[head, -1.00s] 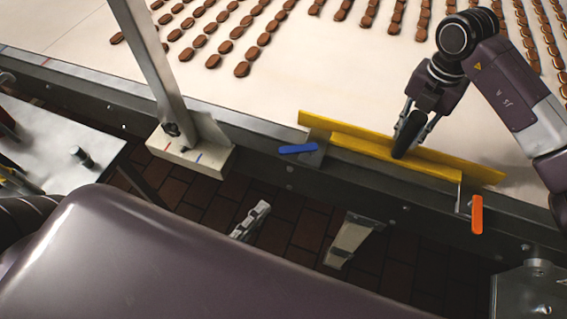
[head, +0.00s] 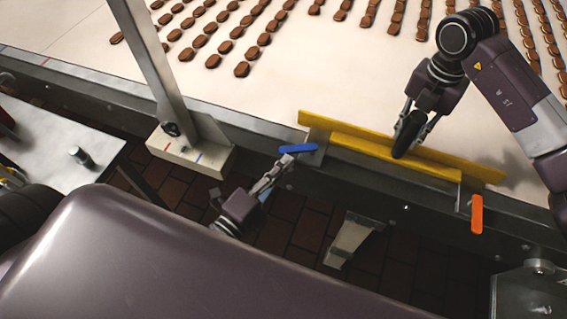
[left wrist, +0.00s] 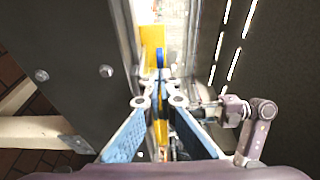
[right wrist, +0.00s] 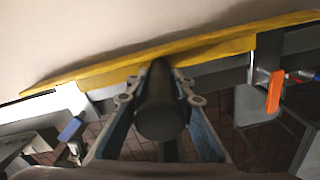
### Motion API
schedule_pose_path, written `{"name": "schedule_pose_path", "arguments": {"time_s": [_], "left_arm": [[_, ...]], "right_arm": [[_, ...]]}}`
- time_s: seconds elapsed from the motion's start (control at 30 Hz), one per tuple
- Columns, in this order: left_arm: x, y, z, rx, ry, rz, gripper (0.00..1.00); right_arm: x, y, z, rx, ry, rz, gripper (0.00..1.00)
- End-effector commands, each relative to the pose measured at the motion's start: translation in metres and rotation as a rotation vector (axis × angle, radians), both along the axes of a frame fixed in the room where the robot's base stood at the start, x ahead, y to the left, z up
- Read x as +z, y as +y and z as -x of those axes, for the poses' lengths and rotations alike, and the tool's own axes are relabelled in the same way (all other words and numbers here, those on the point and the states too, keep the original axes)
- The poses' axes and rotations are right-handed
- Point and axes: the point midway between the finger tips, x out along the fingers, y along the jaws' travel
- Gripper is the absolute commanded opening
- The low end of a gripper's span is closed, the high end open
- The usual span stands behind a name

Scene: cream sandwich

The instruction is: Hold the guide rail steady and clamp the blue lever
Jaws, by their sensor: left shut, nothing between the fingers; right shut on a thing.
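The yellow guide rail (head: 395,150) lies along the near edge of the conveyor. My right gripper (head: 408,138) is shut on a dark cylindrical handle (right wrist: 161,112) at the rail. The blue lever (head: 298,148) is at the rail's left end. It shows edge-on in the left wrist view (left wrist: 159,58) and at the lower left in the right wrist view (right wrist: 70,129). My left gripper (head: 284,162) is shut and empty, with its tips just below and left of the blue lever. Whether they touch it I cannot tell.
An orange lever (head: 477,214) hangs at the rail's right end. A metal post on a cream block (head: 190,158) stands left of the blue lever. Rows of brown sandwiches (head: 242,69) lie on the belt (head: 300,75). A side table (head: 55,135) is at the left.

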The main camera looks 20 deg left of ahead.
Motion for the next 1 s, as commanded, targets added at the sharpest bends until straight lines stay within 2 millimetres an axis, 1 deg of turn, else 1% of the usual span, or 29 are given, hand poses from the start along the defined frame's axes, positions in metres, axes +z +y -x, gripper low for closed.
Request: {"name": "schedule_pose_path", "arguments": {"time_s": [0.37,1.0], "left_arm": [[-0.0001,0.0007,-0.0005,-0.005,0.000,-0.001,0.00],[0.0001,0.0072,-0.0059,-0.103,-0.004,-0.001,0.00]], "right_arm": [[0.0009,0.0006,-0.0002,0.001,-0.002,-0.002,0.00],[0.0007,0.0005,0.0002,0.002,0.000,-0.001,0.00]]}}
